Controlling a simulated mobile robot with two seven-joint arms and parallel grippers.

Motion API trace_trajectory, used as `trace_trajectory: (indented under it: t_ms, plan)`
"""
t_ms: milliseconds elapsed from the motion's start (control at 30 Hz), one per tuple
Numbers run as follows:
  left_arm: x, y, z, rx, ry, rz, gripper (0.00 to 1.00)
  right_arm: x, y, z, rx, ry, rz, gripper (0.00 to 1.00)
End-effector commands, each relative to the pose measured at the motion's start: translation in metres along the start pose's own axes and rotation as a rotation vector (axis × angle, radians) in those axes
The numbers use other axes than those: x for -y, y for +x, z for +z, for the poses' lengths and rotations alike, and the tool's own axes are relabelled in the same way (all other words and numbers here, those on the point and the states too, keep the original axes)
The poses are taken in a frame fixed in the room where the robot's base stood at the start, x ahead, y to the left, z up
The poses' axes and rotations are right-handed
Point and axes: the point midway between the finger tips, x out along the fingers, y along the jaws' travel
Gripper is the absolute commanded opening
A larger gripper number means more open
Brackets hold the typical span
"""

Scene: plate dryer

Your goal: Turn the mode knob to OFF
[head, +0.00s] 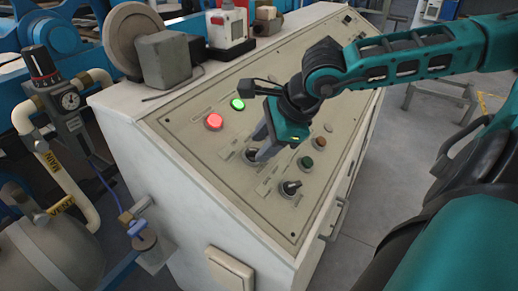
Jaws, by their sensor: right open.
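The sloped cream control panel (190,140) carries two dark rotary knobs. One knob (251,155) is at the fingertips of my right gripper (258,150) and partly hidden by them. I cannot tell whether the fingers touch it. My right gripper is open and reaches down to the panel from the upper right. The other knob (290,187) is lower on the panel, apart from the gripper, with its pointer visible. The labels are too small to read, so I cannot tell which knob is the mode knob or its setting. My left gripper is not in view.
A lit red lamp (214,121) and a lit green lamp (238,104) are left of the gripper. A green button (305,162) and an orange-brown button (320,142) are close to its right. A grey box (166,60) stands on the cabinet top. A gauge (70,100) and pipes stand left.

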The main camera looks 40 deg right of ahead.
Motion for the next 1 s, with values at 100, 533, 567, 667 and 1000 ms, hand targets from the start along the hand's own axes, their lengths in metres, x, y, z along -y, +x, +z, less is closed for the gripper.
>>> trace_trajectory:
  t_ms: [100, 533, 567, 667, 1000]
  plan:
    - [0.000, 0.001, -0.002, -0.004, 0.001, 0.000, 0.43, 0.000, 0.009, 0.001, 0.005, -0.001, 0.002, 0.40]
    - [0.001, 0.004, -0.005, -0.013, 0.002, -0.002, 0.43, 0.000, 0.023, 0.000, 0.000, 0.000, 0.000, 0.40]
    - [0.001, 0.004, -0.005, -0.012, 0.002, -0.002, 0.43, 0.000, 0.023, 0.000, -0.001, -0.001, 0.000, 0.40]
    - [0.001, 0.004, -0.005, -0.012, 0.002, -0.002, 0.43, 0.000, 0.023, 0.000, -0.001, -0.001, -0.001, 0.40]
    - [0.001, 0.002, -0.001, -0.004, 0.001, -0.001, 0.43, 0.000, 0.023, 0.000, 0.000, -0.001, 0.000, 0.14]
